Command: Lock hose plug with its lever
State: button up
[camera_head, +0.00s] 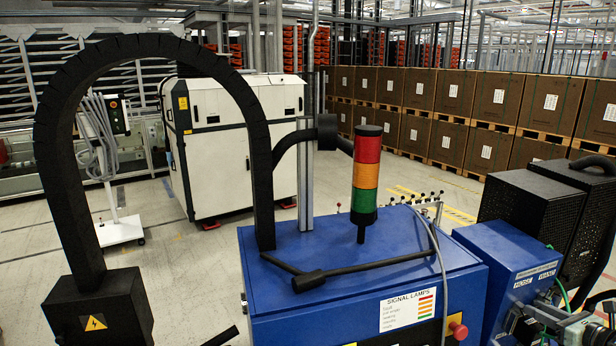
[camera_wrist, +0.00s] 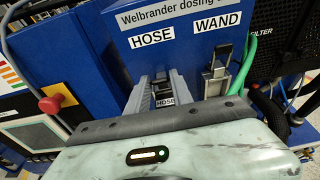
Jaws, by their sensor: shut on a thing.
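In the wrist view my gripper (camera_wrist: 161,80) reaches toward the blue dosing unit (camera_wrist: 190,62), just below its HOSE label. Its two grey fingers stand on either side of a dark part with a small HOSE tag, which looks like the hose plug (camera_wrist: 165,102), and are shut on it. The fingers and my wrist hide much of it. I cannot tell how far the plug sits in its socket, and its locking lever cannot be made out.
A green hose (camera_wrist: 243,66) runs close to the right of the WAND connector. A red button (camera_wrist: 50,104) is at left in the wrist view. The head view shows a blue cabinet (camera_head: 380,265) with a signal lamp tower (camera_head: 366,178) and a black arched conduit (camera_head: 150,48).

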jog(key=shift+s+f+t+b, duration=0.1)
jog(key=shift+f+t+b, duration=0.3)
jog(key=shift+b, duration=0.5)
jog(key=shift+r, duration=0.2)
jog(key=shift+f+t+b, duration=0.25)
jog(key=shift+t+b, duration=0.05)
jog(key=shift+b, duration=0.35)
jog(key=shift+s, duration=0.1)
jog(key=shift+f+t+y+b, duration=0.15)
jog(key=shift+t+y+b, duration=0.15)
jog(key=shift+b, duration=0.6)
